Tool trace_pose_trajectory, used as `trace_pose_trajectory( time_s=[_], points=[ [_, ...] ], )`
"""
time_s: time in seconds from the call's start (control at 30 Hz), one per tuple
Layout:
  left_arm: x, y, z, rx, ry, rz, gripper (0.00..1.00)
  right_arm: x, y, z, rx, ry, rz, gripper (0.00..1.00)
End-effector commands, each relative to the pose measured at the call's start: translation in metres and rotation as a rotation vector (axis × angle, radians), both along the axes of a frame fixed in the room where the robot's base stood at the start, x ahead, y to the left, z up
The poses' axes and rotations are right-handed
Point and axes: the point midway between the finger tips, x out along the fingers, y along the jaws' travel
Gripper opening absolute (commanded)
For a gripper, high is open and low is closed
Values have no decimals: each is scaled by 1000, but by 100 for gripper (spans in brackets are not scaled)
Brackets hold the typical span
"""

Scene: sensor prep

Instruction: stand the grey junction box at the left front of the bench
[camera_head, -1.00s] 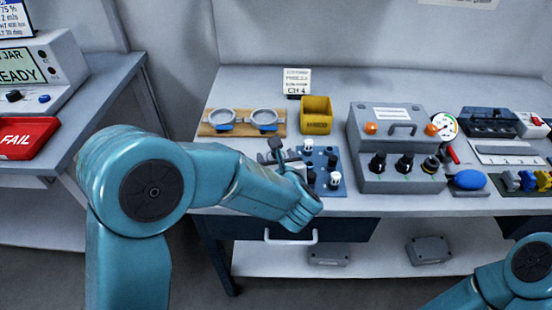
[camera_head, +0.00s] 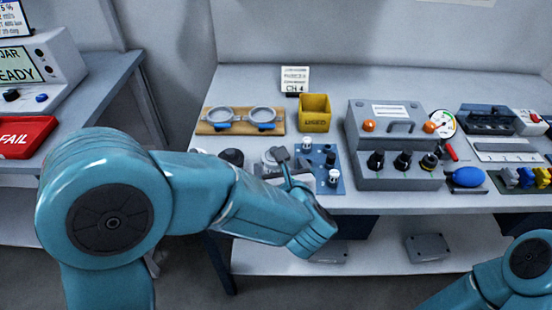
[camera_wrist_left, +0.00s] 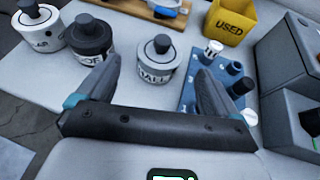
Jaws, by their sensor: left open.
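Two grey lidded boxes lie on the low shelf under the bench. One grey box (camera_head: 428,248) is in full view right of centre. The other grey box (camera_head: 328,252) is partly hidden by my left arm. I cannot tell which one is the junction box. My left gripper (camera_head: 281,162) is over the left front of the bench top (camera_head: 385,201), open and empty, well above and away from both boxes. In the left wrist view its open fingers (camera_wrist_left: 158,72) stand either side of a white, knob-topped jar (camera_wrist_left: 156,62). My right gripper is out of view.
Left of that jar stand a dark-topped jar (camera_wrist_left: 91,42) and a white jar (camera_wrist_left: 39,29). A blue peg board (camera_head: 330,178) is right beside the gripper. A yellow bin (camera_head: 315,112) and a grey control box (camera_head: 395,150) stand farther back and right.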

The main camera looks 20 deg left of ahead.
Motion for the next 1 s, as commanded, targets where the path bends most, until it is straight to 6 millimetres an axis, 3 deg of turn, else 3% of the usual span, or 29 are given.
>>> trace_pose_trajectory(
  time_s=[0.1, 0.3, 1.0],
  points=[
    [-20, -12, 10, 0, -2, -4, 94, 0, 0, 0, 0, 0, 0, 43],
    [-39, -22, 19, 0, -1, -1, 94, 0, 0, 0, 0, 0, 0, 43],
    [-42, -23, 20, 0, 0, 0, 94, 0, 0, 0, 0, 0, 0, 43]
  ],
)
